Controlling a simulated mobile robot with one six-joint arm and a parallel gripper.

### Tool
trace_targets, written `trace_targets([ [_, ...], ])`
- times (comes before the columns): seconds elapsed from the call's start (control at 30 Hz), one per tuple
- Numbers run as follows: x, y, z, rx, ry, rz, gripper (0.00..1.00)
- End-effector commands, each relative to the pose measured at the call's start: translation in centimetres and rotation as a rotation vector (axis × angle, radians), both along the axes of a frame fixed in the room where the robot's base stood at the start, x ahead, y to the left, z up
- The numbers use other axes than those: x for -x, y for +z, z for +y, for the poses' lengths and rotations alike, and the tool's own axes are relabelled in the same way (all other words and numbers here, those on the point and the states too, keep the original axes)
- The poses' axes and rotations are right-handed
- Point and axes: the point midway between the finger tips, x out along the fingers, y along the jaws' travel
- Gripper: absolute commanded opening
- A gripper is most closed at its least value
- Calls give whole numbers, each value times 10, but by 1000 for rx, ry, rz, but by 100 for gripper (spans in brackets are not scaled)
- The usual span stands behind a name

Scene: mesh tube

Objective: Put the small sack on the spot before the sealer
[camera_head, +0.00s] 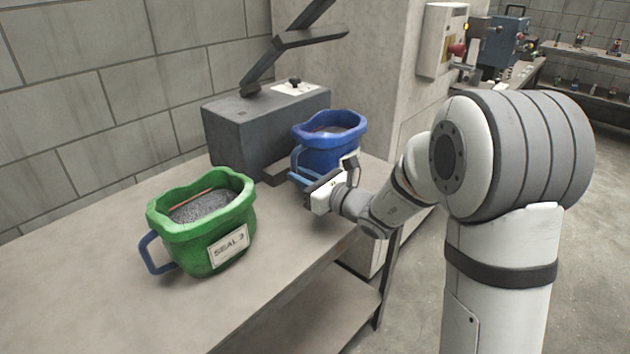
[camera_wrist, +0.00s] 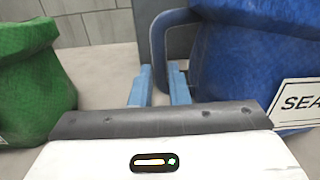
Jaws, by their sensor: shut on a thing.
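A blue sack (camera_head: 335,142) with an open, rolled rim stands upright at the right end of the bench, close to the front of the sealer. In the wrist view the blue sack (camera_wrist: 250,70) fills the right side, with part of a white label reading "SEA". My gripper (camera_head: 308,181) is at its left side, with its light blue fingers (camera_wrist: 159,88) shut on the sack's blue handle (camera_wrist: 160,35). The dark grey sealer (camera_head: 265,128) with its raised black arm stands behind. A marked spot before it cannot be made out.
The bench top (camera_head: 90,290) is clear at the front left. The bench edge runs below my gripper.

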Motion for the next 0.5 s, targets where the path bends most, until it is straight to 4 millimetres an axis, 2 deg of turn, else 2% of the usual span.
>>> trace_targets([
  [0.13, -6, 2, 9, -1, 3, -7, 0],
  [0.23, -6, -8, 9, -1, 2, -7, 0],
  [0.5, -6, -17, 9, -1, 2, -7, 0],
])
